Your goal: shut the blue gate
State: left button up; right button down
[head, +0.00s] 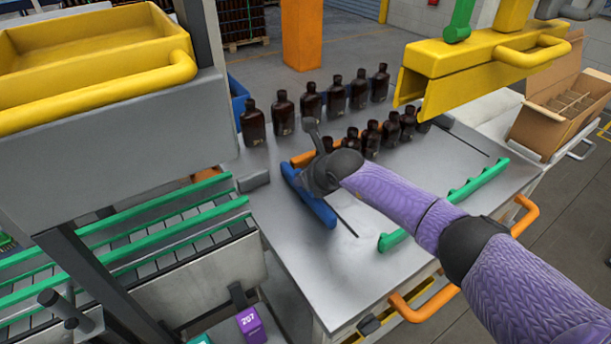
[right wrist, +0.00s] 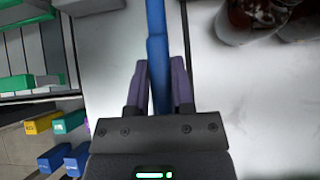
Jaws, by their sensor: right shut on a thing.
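The blue gate (head: 318,211) is a low blue bar on the grey table, near the end of the roller conveyor. It runs slantwise, and my right gripper hides part of its middle. My right gripper (head: 310,180) comes in on the purple arm from the right and is down at the gate. In the right wrist view the blue gate (right wrist: 156,28) runs straight up between the two fingers of my right gripper (right wrist: 162,75), which are shut on it. My left gripper is not in view.
Two rows of amber bottles (head: 283,113) stand behind the gate. The roller conveyor (head: 170,245) with green rails is at the left. A green rail (head: 445,205) lies on the table's right side. A yellow guard (head: 480,60) hangs above at the right.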

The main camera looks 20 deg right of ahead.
jog(key=c, duration=0.5)
grip_release()
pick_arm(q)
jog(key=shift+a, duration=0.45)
pick_arm(e)
jog(key=shift+s+r, duration=0.15)
jog(key=shift+r, duration=0.1)
jog(key=p+v, duration=0.2)
jog(key=v, duration=0.7)
jog(key=shift+s, duration=0.1)
jog(key=shift+d+r, duration=0.1)
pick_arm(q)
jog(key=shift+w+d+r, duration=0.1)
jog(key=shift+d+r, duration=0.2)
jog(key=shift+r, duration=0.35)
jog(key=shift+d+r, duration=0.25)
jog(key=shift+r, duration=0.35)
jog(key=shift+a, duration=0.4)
